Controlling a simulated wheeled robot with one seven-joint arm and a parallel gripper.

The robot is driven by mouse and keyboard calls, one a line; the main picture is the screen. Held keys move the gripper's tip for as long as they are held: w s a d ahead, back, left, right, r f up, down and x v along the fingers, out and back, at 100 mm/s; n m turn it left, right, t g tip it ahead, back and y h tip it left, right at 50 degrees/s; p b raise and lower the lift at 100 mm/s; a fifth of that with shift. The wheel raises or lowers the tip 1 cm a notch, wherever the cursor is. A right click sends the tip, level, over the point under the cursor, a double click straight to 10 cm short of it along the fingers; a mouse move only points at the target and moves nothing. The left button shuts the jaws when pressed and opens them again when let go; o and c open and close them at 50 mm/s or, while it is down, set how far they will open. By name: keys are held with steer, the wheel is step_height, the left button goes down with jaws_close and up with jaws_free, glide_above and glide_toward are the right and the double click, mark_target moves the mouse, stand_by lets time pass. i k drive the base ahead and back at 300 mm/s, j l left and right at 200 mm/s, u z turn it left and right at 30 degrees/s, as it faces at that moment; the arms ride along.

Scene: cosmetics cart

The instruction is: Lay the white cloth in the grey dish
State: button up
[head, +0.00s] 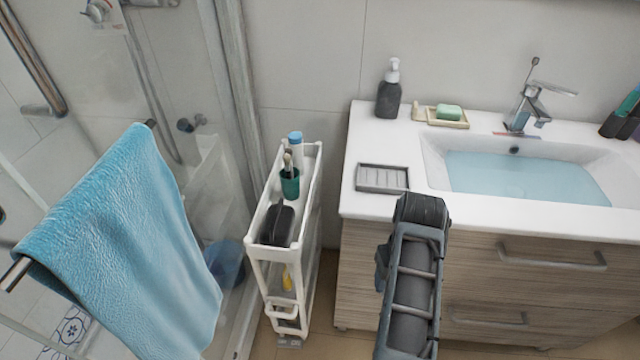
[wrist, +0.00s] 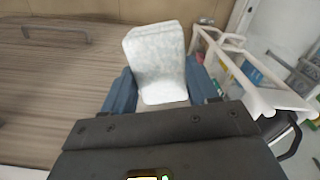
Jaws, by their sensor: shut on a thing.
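The white cloth (wrist: 156,60) is folded and hangs between the two fingers of my gripper (wrist: 162,92) in the wrist view. My gripper is shut on it. In the head view my arm reaches up in front of the vanity cabinet and hides the gripper's fingers and the cloth. The grey dish (head: 382,178) is a shallow ribbed rectangle on the counter's front left part. It looks empty, and my arm's end is just right of it and nearer the camera.
A white slim cart (head: 258,252) with bottles and a green cup (head: 290,183) stands left of the vanity. A dark soap dispenser (head: 389,95), a soap tray (head: 447,124) and a water-filled sink (head: 520,175) are on the counter (head: 370,135). A blue towel (head: 125,240) hangs at left.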

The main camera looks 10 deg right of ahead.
mark_target(383, 179)
steer(key=l+u, duration=0.2)
steer(key=u, duration=0.2)
steer(key=l+u, duration=0.25)
steer(key=u, duration=0.2)
steer(key=l+u, duration=0.25)
steer(key=u, duration=0.15)
steer(key=l+u, duration=0.25)
steer(key=u, duration=0.15)
